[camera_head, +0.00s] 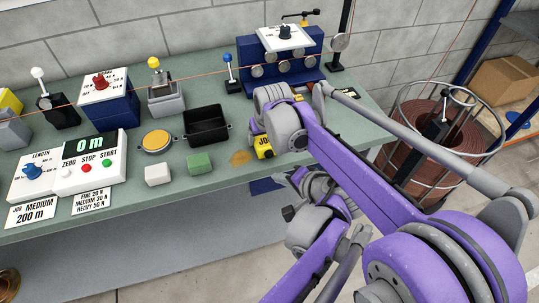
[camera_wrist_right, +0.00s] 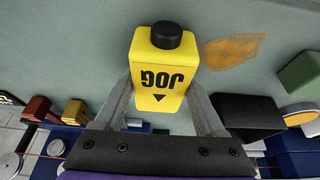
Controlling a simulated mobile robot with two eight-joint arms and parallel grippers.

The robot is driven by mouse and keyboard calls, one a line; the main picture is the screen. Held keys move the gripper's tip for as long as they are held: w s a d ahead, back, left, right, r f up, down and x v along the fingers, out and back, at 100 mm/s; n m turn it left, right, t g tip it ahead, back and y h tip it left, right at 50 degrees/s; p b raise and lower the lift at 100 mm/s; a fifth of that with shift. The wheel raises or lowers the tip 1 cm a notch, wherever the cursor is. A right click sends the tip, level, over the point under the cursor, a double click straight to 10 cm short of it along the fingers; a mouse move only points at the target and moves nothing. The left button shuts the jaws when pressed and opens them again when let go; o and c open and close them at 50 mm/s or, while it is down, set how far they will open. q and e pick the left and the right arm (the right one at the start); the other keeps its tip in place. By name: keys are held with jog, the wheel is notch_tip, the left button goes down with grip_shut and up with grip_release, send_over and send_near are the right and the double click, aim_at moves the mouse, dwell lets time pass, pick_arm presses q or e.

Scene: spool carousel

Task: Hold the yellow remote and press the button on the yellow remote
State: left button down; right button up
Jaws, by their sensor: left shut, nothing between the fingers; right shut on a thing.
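The yellow remote (camera_head: 263,150) is at the bench's front edge in the head view, partly hidden by my right arm. In the right wrist view the yellow remote (camera_wrist_right: 160,75) shows the word JOG and an arrow. Its round black button (camera_wrist_right: 167,35) sits on the end away from my gripper. My right gripper (camera_wrist_right: 163,108) is shut on the remote, one finger on each side. I cannot tell whether the remote touches the bench. My left gripper (camera_head: 288,213) is shut and empty, lower than the remote and in front of the bench edge; its fingertips are hard to see.
The green bench (camera_head: 215,165) carries a black tray (camera_head: 206,125), a green block (camera_head: 200,163), a white block (camera_head: 158,174) and a tan stain (camera_head: 240,157) close to the remote. A blue roller unit (camera_head: 290,60) stands behind. A wire-caged spool (camera_head: 430,140) is at the right.

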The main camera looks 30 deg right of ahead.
jog(key=o, duration=1.6)
jog(key=shift+c, duration=0.2)
jog(key=shift+r, duration=0.15)
